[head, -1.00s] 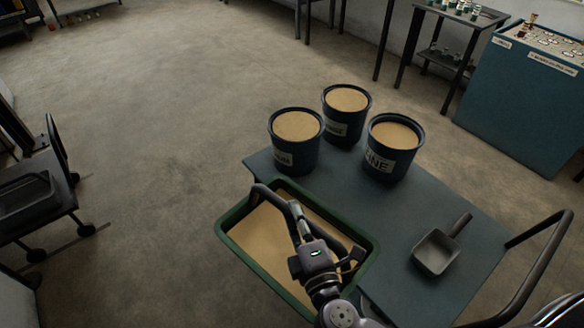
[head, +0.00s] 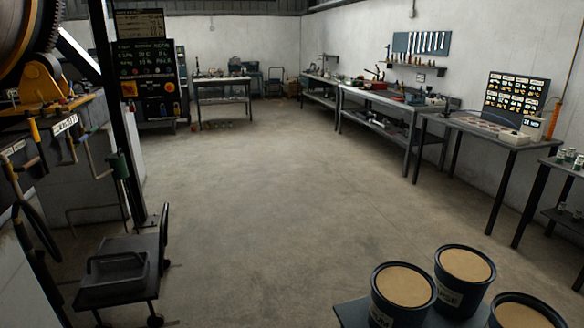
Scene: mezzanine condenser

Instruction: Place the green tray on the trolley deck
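The green tray is out of view at this moment. Neither of my grippers shows in the head view. A corner of a blue-grey deck (head: 349,312) shows at the bottom right. It bears dark blue buckets filled with sand-coloured material: one in front (head: 403,286), one behind it (head: 466,264) and one cut off at the right (head: 524,313). A small dark wheeled cart (head: 118,294) stands at the lower left with a dark handled carrier (head: 117,268) on it. I cannot tell from this view alone which of the two is the trolley meant.
Open concrete floor (head: 270,200) lies between the cart and the buckets. A post (head: 118,120) and large machine (head: 40,60) stand at the left. Workbenches (head: 375,104) line the right wall, with a table (head: 470,130) nearer. A control cabinet (head: 150,85) stands at the back left.

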